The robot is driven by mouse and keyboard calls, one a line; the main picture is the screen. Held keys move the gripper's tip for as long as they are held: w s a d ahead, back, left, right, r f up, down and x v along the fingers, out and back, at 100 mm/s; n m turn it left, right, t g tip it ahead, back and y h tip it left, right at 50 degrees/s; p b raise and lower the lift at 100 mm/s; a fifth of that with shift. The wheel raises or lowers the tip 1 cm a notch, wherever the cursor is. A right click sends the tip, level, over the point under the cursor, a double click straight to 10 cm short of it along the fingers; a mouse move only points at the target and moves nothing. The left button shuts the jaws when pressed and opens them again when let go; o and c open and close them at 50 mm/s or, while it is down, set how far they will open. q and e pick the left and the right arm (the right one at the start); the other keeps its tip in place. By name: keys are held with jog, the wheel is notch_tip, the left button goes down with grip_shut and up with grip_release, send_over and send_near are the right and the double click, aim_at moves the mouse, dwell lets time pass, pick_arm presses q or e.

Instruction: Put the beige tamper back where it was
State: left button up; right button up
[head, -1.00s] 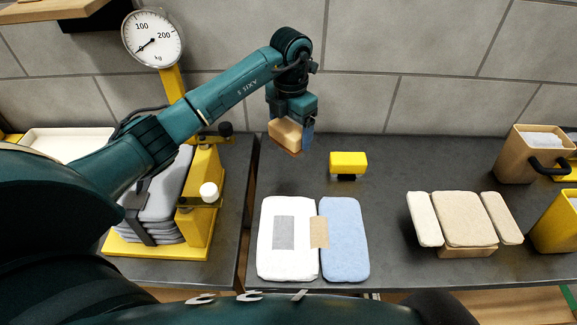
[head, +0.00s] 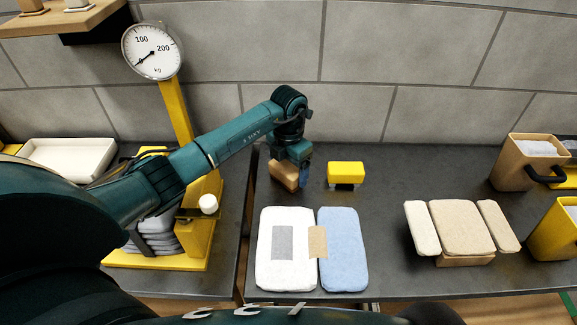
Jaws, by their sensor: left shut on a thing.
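The beige tamper (head: 282,175) is a tan block in the head view, at the back of the dark worktop. My left gripper (head: 291,163) comes down over it from above and is shut on it, hiding part of its top and right side. The block is low, at or just above the worktop; I cannot tell if it touches. It is apart from the yellow tamper (head: 346,171), which stands a little to its right. My right gripper is not in view.
A white pad (head: 286,270) and a blue pad (head: 343,260) lie in front, joined by a tan patch. Beige padded boards (head: 463,228) sit at right, near a tan hopper (head: 519,170) and a yellow hopper (head: 560,232). A yellow scale (head: 205,240) stands left, with a dial (head: 152,52).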

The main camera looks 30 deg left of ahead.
aim_at(289, 164)
pick_arm(q)
jog(key=o, duration=1)
notch_tip(289, 164, up, 12)
jog(key=shift+r+b, duration=0.1)
jog(key=shift+b, duration=0.35)
